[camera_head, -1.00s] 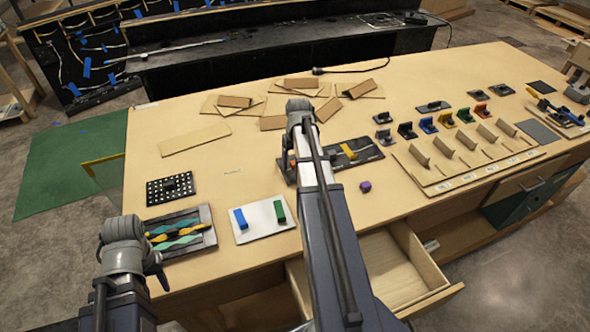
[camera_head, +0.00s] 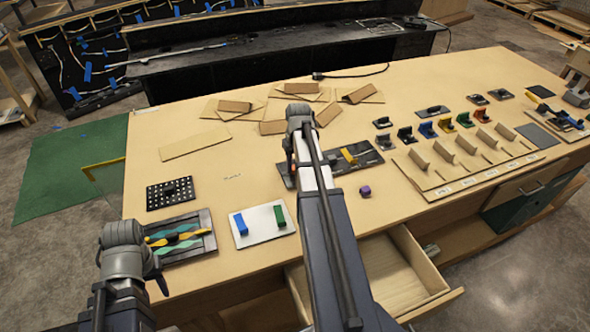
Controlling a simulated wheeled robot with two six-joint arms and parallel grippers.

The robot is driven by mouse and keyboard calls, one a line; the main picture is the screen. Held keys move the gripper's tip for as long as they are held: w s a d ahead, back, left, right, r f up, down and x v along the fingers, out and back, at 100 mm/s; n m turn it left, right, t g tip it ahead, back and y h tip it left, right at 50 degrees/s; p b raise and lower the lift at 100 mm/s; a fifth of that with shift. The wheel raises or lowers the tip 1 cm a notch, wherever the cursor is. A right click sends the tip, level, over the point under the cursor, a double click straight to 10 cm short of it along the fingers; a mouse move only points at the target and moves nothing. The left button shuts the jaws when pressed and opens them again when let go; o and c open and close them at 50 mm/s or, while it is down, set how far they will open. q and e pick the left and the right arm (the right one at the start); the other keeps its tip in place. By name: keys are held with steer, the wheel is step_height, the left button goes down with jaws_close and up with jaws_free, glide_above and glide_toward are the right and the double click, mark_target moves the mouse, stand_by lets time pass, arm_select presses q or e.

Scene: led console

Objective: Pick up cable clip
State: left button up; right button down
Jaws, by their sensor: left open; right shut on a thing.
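Small clip-like pieces in black, blue (camera_head: 426,130), yellow (camera_head: 445,125), green (camera_head: 464,119) and red (camera_head: 481,114) stand in a row at the right of the table. I cannot tell which piece is the cable clip. My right arm reaches from the bottom middle up the table; its end (camera_head: 300,113) is near the cardboard pieces. Its fingers and what they hold are hidden behind the arm. My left arm's end (camera_head: 124,234) is at the lower left, beside the framed puzzle tray (camera_head: 208,217). Its fingertips are not clearly visible.
A wooden rack (camera_head: 437,192) with upright dividers stands in front of the clips. A dark board (camera_head: 367,155) with a yellow block lies partly behind my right arm. A purple block (camera_head: 364,191) is nearby. A white plate (camera_head: 262,236) holds blue and green blocks. A drawer (camera_head: 395,275) stands open.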

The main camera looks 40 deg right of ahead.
arm_select(q)
steer(key=shift+r, duration=0.15)
arm_select(e)
steer(key=shift+r, duration=0.15)
arm_select(q)
step_height(320, 180, up, 10)
steer(key=p, duration=1)
arm_select(e)
step_height(320, 180, up, 10)
arm_select(q)
step_height(320, 180, up, 4)
steer(key=p, duration=0.4)
arm_select(e)
step_height(320, 180, up, 4)
steer(key=shift+f, duration=0.1)
arm_select(q)
steer(key=shift+f, duration=0.3)
arm_select(e)
steer(key=shift+f, duration=0.15)
